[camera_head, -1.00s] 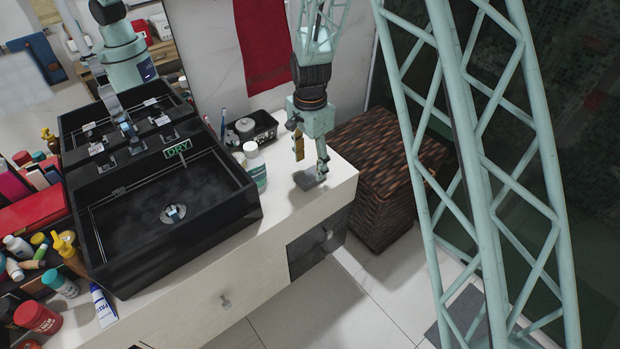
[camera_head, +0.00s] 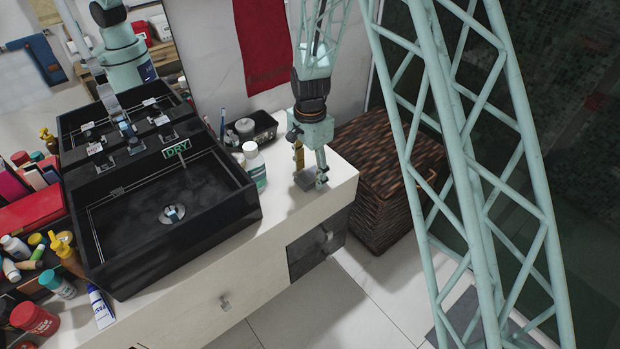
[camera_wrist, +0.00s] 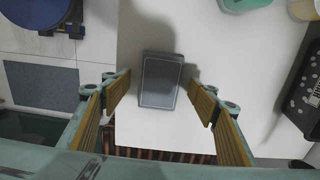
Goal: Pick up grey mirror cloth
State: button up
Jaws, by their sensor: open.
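The grey mirror cloth (camera_wrist: 160,82) lies flat on the white countertop, a folded rectangle with a pale border line, in the middle of the wrist view. In the head view the cloth (camera_head: 305,181) shows at the right end of the counter, partly hidden by the fingers. My gripper (camera_wrist: 158,105) is open and empty, pointing down, with one finger on each side of the cloth's near end in the wrist view. In the head view my gripper (camera_head: 310,177) is low over the cloth. I cannot tell whether the fingertips touch the counter.
A black sink (camera_head: 160,215) fills the counter's middle. A brown wicker basket (camera_head: 385,170) stands on the floor just beyond the counter's right end. Several toiletries crowd the far left.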

aim_at(311, 177)
jog(key=shift+c, duration=0.9)
jog(key=c, duration=0.8)
jog(key=shift+r, duration=0.1)
jog(key=shift+c, duration=0.2)
jog(key=shift+r+p, duration=0.4)
jog(key=shift+r, duration=0.95)
jog(key=shift+s+d+r, duration=0.1)
jog(key=shift+s+r, duration=0.25)
jog(key=s+d+r+p, duration=0.1)
jog(key=s+d, duration=0.3)
jog(key=s, duration=1)
jog(key=shift+s+r, duration=0.2)
jog(key=shift+s, duration=0.1)
jog(key=shift+d, duration=0.1)
